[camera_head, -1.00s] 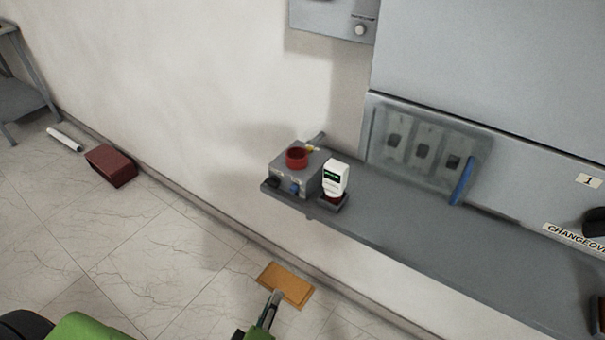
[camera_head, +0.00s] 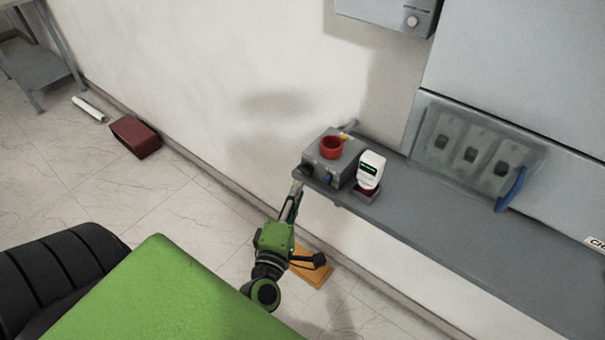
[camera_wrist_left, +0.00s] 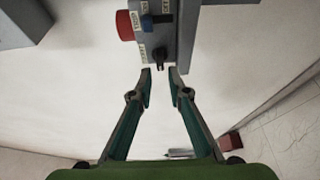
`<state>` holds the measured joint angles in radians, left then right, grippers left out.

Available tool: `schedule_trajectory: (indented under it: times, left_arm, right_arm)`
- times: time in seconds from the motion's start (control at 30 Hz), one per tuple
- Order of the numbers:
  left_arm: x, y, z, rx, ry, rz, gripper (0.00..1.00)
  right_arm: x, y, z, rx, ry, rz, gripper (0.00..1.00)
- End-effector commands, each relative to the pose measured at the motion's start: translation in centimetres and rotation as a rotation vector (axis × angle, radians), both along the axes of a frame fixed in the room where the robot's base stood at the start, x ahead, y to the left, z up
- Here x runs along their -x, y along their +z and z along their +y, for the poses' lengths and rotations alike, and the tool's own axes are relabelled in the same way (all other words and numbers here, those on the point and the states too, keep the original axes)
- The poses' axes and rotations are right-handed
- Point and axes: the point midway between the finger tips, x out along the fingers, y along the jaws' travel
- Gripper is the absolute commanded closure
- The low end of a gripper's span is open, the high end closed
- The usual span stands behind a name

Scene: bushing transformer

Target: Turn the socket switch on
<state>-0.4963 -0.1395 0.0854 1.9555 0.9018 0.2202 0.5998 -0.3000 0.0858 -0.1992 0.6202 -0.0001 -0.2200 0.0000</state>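The socket box (camera_head: 348,165) is a small grey box with a red round socket (camera_head: 331,147) on top, standing at the left end of the grey shelf. In the left wrist view its labelled face shows a blue knob (camera_wrist_left: 147,22) and a small black switch (camera_wrist_left: 159,57). My left gripper (camera_head: 297,183) is at the box's front left corner. In the left wrist view its open fingers (camera_wrist_left: 160,74) point at the black switch, whose tip is just ahead of the gap between them. I cannot tell whether they touch it. My right gripper is not in view.
A white device with a dark display (camera_head: 371,168) stands beside the box. The grey shelf (camera_head: 440,225) runs right along the wall, below a clear panel with a blue handle (camera_head: 511,190). A brown block (camera_head: 310,265) and a dark red box (camera_head: 135,137) lie on the floor.

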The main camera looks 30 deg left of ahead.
Motion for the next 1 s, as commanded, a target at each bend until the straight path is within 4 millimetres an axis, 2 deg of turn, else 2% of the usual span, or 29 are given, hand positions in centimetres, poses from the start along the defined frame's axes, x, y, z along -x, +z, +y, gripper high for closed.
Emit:
schedule_trajectory:
  times: [0.03, 0.2, 0.4, 0.77, 0.8, 0.83, 1.0]
  left_arm:
    - [-1.0, 0.3, 0.3, -0.001, 0.001, -0.003, 0.83]
    - [-3.5, 0.2, 1.1, -0.003, 0.0, -0.001, 0.83]
    - [-5.2, 0.1, 1.7, -0.002, -0.001, 0.0, 0.83]
    - [-5.5, 0.0, 1.8, -0.002, 0.0, 0.001, 0.83]
    - [-5.5, 0.0, 1.8, -0.002, 0.0, 0.001, 0.94]
    - [-5.5, 0.0, 1.8, -0.002, 0.0, 0.001, 1.0]
    - [-5.5, 0.0, 1.8, -0.002, -0.001, 0.001, 1.0]
  right_arm:
    - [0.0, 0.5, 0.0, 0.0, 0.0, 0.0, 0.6]
    - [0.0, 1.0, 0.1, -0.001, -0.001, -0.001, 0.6]
    - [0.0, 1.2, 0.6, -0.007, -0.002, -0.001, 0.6]
    - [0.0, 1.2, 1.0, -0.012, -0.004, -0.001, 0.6]
    - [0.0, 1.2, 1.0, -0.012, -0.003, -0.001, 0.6]
    - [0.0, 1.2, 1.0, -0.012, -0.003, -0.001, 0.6]
    - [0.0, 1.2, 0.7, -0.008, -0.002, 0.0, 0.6]
